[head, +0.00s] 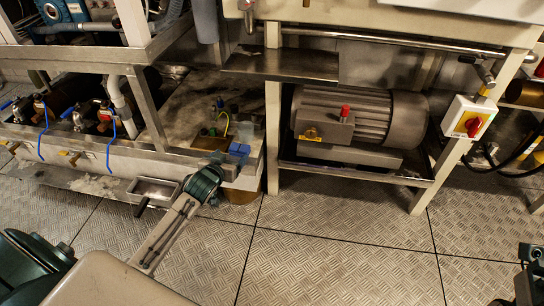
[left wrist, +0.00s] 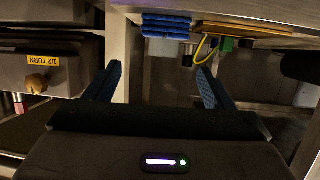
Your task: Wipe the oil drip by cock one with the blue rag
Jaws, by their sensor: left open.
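The blue rag (head: 239,150) lies folded at the right front corner of the low bench, and it also shows as blue layers in the left wrist view (left wrist: 167,25). My left gripper (head: 212,188) is near that corner, in front of and below the rag, its fingers mostly hidden by the wrist. In the left wrist view my left gripper (left wrist: 158,76) is open and empty, with the rag beyond its fingertips. I cannot make out the oil drip or which cock is one. A dark part of my right arm shows at the lower right edge.
A white post (head: 272,140) stands right of the rag. A grey motor (head: 360,120) sits on a low shelf beyond it. A grey tray (head: 153,189) juts from the bench front. Valves with blue handles (head: 110,125) stand left. The plated floor (head: 330,240) is clear.

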